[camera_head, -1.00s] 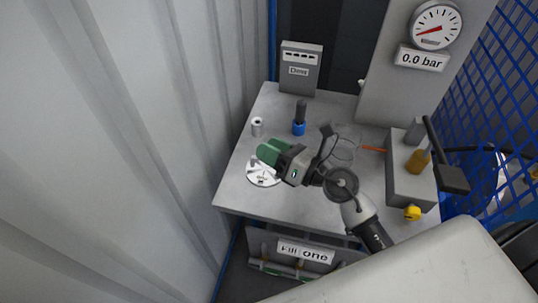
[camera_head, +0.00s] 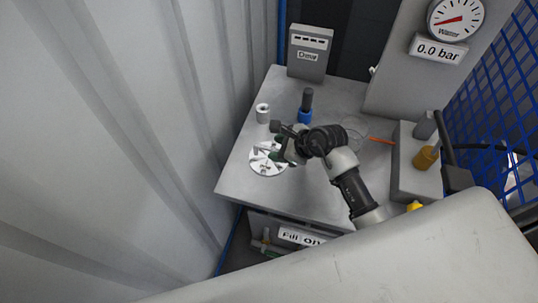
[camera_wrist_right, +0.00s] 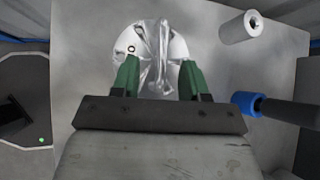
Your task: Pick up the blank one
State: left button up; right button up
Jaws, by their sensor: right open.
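A round white disc (camera_head: 262,166) lies on the grey table, with dark marks on its face. It also shows in the right wrist view (camera_wrist_right: 178,45), with a small dark ring near its left edge and a shiny, crumpled-looking grey piece (camera_wrist_right: 155,50) across its middle. My right gripper (camera_head: 281,153) is over the disc, partly hiding it. In the wrist view its green fingers (camera_wrist_right: 158,78) are apart, one on each side of the shiny piece; I cannot tell whether they touch it. I cannot tell which thing is the blank one. My left gripper is not in view.
A grey hollow cylinder (camera_head: 263,113) and a dark handle with a blue collar (camera_head: 305,107) stand behind the disc. A labelled grey box (camera_head: 309,52) is at the back. A block with a yellow-brown part (camera_head: 426,158) is right. A corrugated wall (camera_head: 130,130) borders the left.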

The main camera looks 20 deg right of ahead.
aim_at(271, 149)
jog(key=x, duration=0.4)
jog(key=shift+w+a+f+p, duration=0.1)
jog(key=shift+w+p, duration=0.1)
jog(key=shift+p, duration=0.2)
grip_shut()
dwell(1.0)
jog(key=shift+w, duration=0.1)
